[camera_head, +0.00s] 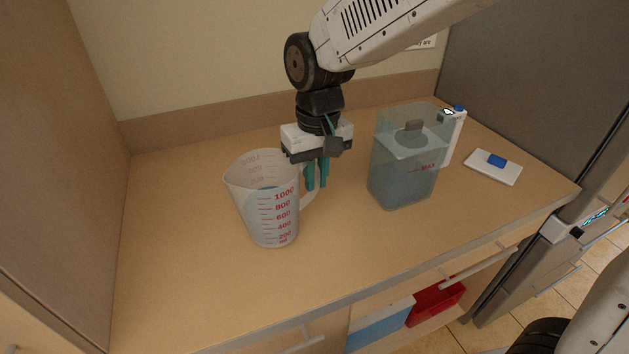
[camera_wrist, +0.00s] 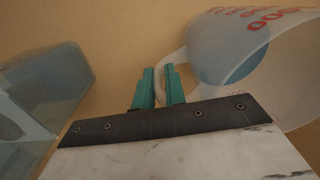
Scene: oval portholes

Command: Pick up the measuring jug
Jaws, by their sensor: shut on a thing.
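The measuring jug (camera_head: 268,205) is translucent white with red volume marks and stands upright on the wooden counter, left of centre in the head view. Its handle is on the right side. My gripper (camera_head: 317,174) points down at the handle with its teal fingers. In the wrist view my gripper (camera_wrist: 159,86) has the jug's handle between the fingers and is shut on it. The jug's body (camera_wrist: 262,60) is on the right in that view, with something blue showing inside. Whether the jug's base touches the counter is hard to tell.
A clear lidded water container (camera_head: 405,165) stands right of my gripper; it also shows at the left of the wrist view (camera_wrist: 40,95). Behind it is a white bottle with a blue cap (camera_head: 455,135). A white board with a blue block (camera_head: 493,167) lies far right. The counter's front left is clear.

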